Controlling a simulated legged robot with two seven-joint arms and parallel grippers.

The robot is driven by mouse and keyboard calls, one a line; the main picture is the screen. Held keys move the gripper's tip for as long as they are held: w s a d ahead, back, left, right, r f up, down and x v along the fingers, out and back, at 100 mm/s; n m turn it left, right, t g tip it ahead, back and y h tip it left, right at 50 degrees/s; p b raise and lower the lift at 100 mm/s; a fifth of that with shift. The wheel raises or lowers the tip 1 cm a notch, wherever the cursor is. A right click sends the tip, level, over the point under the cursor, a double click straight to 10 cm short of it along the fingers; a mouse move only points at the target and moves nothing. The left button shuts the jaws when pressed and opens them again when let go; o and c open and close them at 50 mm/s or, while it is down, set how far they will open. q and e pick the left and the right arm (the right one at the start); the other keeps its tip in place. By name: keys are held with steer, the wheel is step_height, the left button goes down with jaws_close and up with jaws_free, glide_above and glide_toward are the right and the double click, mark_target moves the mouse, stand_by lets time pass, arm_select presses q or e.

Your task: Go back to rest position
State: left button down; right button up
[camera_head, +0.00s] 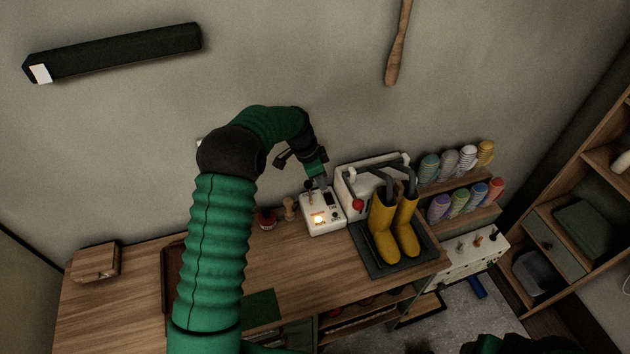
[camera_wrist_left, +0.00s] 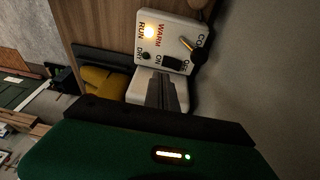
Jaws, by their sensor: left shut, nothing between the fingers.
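My left arm (camera_head: 215,235) reaches up over the wooden bench and bends down to the right. My left gripper (camera_head: 321,184) is shut and empty, just above the back edge of a white control box (camera_head: 321,222). In the left wrist view its closed fingers (camera_wrist_left: 162,92) point at the same box (camera_wrist_left: 165,58), by its switches. I cannot tell whether they touch it. My right gripper is not seen; only dark parts show at the bottom right of the head view.
Yellow boots (camera_head: 385,230) stand on a dark tray beside a white dryer unit (camera_head: 352,186) with grey tubes. A red-topped item (camera_head: 265,219) and a wooden peg (camera_head: 290,208) stand left of the box. A wooden block (camera_head: 96,262) lies at the bench's left.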

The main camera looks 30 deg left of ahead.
arm_select(q)
steer(key=s+d+n+y+b, duration=0.1)
steer(key=s+d+n, duration=0.3)
steer(key=s, duration=0.9)
steer(key=s+d+n+y+b, duration=0.1)
steer(key=s+d+n+b, duration=0.3)
steer(key=s+d, duration=0.4)
steer(key=shift+s+d+f+y, duration=0.3)
steer(key=shift+s+d+f, duration=0.05)
steer(key=shift+s, duration=2.2)
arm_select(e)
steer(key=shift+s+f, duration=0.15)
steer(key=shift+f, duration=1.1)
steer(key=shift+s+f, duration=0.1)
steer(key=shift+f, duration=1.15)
